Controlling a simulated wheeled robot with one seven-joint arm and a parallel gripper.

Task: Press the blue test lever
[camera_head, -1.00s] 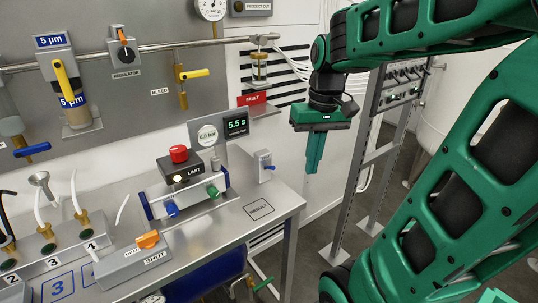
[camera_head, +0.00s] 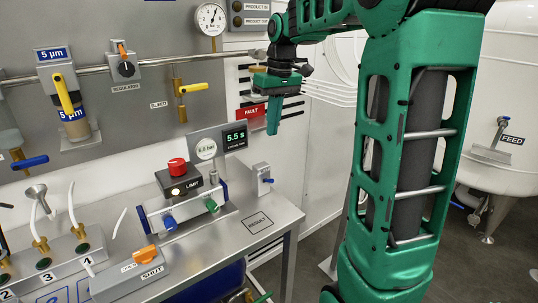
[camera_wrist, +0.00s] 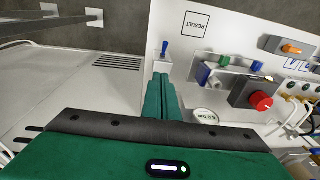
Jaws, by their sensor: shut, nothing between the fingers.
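A small grey box (camera_head: 261,177) at the back right of the metal bench carries a short blue lever (camera_head: 268,181). The blue lever also shows in the wrist view (camera_wrist: 164,47), just beyond my fingertips. My gripper (camera_head: 273,131) is shut and empty, fingers pointing down, in front of the wall. In the head view it appears above the grey box and apart from it. In the wrist view the green fingers (camera_wrist: 164,78) point towards the lever, with a gap between. I see no label naming the lever.
A fixture with a blue knob (camera_head: 169,221) and a green knob (camera_head: 211,205) stands left of the box, beside a red button (camera_head: 177,166). A display (camera_head: 236,136) and a red FAULT sign (camera_head: 251,113) are close to my gripper. The RESULT square (camera_head: 258,222) is bare.

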